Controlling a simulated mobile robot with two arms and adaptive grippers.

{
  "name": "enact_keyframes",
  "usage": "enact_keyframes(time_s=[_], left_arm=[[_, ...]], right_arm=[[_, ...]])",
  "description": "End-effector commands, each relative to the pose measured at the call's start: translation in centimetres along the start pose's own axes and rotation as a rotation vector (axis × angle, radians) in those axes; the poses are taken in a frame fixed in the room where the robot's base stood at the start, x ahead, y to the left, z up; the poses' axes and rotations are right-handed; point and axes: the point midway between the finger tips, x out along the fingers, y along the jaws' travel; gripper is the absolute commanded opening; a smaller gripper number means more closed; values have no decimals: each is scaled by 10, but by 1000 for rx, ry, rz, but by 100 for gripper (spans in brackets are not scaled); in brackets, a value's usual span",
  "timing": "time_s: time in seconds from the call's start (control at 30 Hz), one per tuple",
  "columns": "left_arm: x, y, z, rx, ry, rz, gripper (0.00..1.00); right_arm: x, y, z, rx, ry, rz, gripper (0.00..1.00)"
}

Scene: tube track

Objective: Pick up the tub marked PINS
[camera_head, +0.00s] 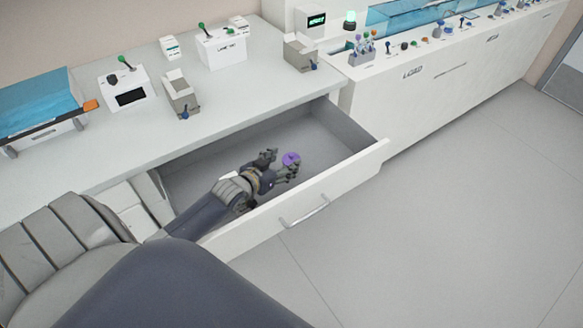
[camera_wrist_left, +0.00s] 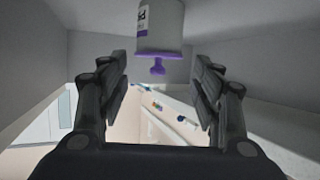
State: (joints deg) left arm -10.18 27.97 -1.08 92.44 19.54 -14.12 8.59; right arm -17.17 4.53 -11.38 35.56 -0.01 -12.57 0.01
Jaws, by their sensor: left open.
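A tub with a purple lid (camera_head: 291,158) stands in the open drawer (camera_head: 335,135). In the left wrist view, which is upside down here, the tub (camera_wrist_left: 165,25) has a pale body, a purple lid with a small knob, and dark label letters that read like PI when turned over. The rest of the label is out of sight. My left gripper (camera_head: 280,163) is inside the drawer, low, with its fingers spread on the near side of the tub. My right gripper is out of view.
The drawer front (camera_head: 340,180) with its handle (camera_head: 304,213) and the side walls surround my left gripper. The counter (camera_head: 235,85) above holds several small devices. The floor at right is clear.

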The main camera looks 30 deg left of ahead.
Motion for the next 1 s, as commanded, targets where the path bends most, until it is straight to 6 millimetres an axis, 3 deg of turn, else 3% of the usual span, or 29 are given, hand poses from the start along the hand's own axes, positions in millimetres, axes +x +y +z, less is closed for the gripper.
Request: enact_keyframes(time_s=[0.33,0.67,0.7,0.9,1.0], left_arm=[[43,2,-3,-1,0,0,60],[51,2,-3,-1,0,0,60],[51,2,-3,-1,0,0,57],[50,2,-3,-1,0,0,15],[50,2,-3,-1,0,0,14]], right_arm=[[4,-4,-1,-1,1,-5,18],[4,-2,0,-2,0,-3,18],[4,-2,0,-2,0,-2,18],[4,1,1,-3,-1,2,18],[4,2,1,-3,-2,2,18]])
